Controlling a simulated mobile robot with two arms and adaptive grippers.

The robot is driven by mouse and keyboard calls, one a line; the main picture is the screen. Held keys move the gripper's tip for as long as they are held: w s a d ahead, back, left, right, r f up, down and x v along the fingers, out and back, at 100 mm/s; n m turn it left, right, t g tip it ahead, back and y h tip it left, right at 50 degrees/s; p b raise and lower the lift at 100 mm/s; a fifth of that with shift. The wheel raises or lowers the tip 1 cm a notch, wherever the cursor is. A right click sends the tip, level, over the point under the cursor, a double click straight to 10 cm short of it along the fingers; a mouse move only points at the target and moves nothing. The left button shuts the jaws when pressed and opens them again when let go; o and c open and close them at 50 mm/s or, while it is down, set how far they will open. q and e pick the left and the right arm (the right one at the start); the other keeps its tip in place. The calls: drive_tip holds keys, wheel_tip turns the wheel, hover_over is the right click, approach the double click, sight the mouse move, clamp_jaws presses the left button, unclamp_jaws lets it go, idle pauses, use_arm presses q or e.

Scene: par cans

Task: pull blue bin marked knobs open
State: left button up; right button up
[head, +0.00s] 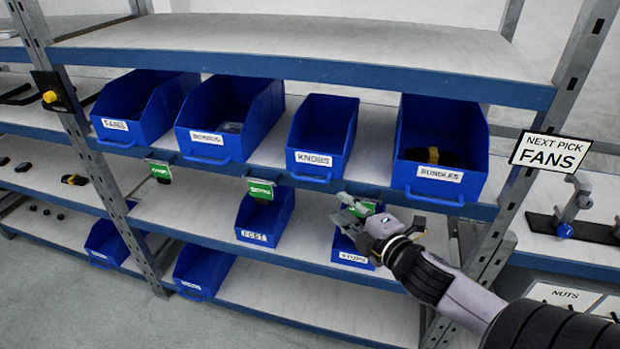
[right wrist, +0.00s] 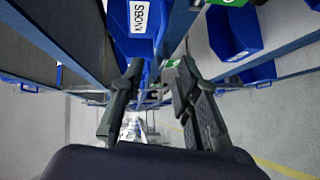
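My right gripper (head: 346,206) is just below and right of that tab. In the right wrist view the KNOBS bin (right wrist: 140,40) appears upside down at the top. There the fingers of my right gripper (right wrist: 158,78) are spread apart, with the bin's front near the gap. I cannot tell whether they touch it. My left gripper is not in view.
Other blue bins (head: 230,118) stand on the same shelf, with more on the shelf below (head: 265,214). Green tags hang from the shelf edge. A sign reading NEXT PICK FANS (head: 551,152) is on the right post. The aisle floor (head: 60,280) at lower left is clear.

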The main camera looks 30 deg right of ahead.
sight(311, 181)
drive_tip(key=w, duration=0.4)
drive_tip(key=w+f+p, duration=0.1)
drive_tip(key=w, duration=0.4)
drive_tip(key=w+d+f+p, duration=0.1)
drive_tip(key=w, duration=0.4)
drive_tip(key=shift+w+f, duration=0.2)
drive_tip(key=shift+w, duration=0.5)
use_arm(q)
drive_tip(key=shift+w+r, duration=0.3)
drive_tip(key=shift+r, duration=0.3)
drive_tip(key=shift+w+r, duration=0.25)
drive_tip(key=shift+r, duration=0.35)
use_arm(e)
drive_tip(key=shift+c, duration=0.2)
clamp_jaws()
